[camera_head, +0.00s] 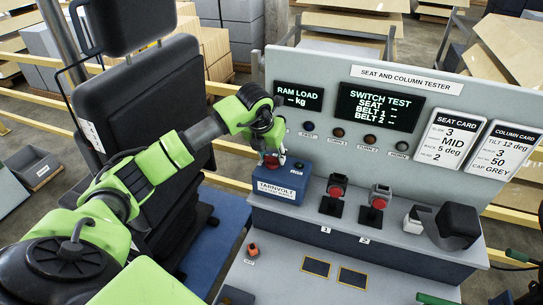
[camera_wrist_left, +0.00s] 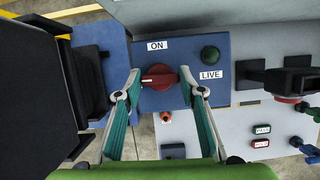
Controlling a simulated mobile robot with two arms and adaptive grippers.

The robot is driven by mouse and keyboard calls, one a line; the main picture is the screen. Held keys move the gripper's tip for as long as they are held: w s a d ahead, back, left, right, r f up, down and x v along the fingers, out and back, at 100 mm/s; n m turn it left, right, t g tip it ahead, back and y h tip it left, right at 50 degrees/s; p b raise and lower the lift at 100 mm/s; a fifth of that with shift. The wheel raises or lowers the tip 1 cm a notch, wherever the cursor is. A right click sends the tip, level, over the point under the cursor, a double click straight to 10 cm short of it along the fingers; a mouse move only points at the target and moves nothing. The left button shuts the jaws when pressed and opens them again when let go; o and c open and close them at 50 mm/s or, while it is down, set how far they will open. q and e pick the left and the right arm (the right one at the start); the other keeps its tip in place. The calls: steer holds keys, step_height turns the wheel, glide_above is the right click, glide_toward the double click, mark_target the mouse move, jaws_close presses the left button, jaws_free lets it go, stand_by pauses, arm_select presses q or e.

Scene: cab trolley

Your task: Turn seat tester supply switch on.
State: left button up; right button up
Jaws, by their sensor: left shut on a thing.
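The seat tester supply switch is a red rotary knob (camera_wrist_left: 160,77) on top of a blue box (camera_head: 277,186) labelled TARNVOLT. In the left wrist view its handle lies roughly crosswise, with an ON label (camera_wrist_left: 157,45) above it. A dark green lamp (camera_wrist_left: 210,54) marked LIVE sits to the right of the knob. My left gripper (camera_wrist_left: 160,73) is shut on the red knob, one finger at each side of it. In the head view my left gripper (camera_head: 271,155) reaches down onto the box and partly hides the knob. My right gripper is not in view.
The tester panel (camera_head: 437,105) stands behind the box. Its screens read RAM LOAD and SWITCH TEST, with dashes for values. A black seat (camera_head: 140,125) stands close left of my left arm.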

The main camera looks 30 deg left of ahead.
arm_select(q)
steer(key=m+b, duration=0.1)
steer(key=b, duration=0.1)
steer(key=m+h+b, duration=0.1)
steer(key=m+b, duration=0.1)
steer(key=shift+a+f, duration=0.15)
steer(key=shift+a, duration=0.05)
steer(key=m+h+b, duration=0.1)
steer(key=m+b, duration=0.1)
steer(key=m, duration=0.2)
steer(key=shift+a+h, duration=0.1)
steer(key=shift+h, duration=0.3)
steer(key=m, duration=0.1)
steer(key=m+h, duration=0.1)
steer(key=m, duration=0.1)
steer(key=m+g, duration=0.1)
steer(key=shift+w+r+m+b, duration=0.15)
steer(key=shift+r+m+b, duration=0.1)
steer(key=shift+m+b, duration=0.1)
steer(key=m+g, duration=0.1)
steer(key=m, duration=0.1)
steer(key=m+g+h, duration=0.1)
steer(key=m, duration=0.2)
steer(key=shift+w+a+m, duration=0.1)
steer(key=shift+w+m, duration=0.05)
steer(key=shift+m, duration=0.1)
steer(key=o, duration=1.1)
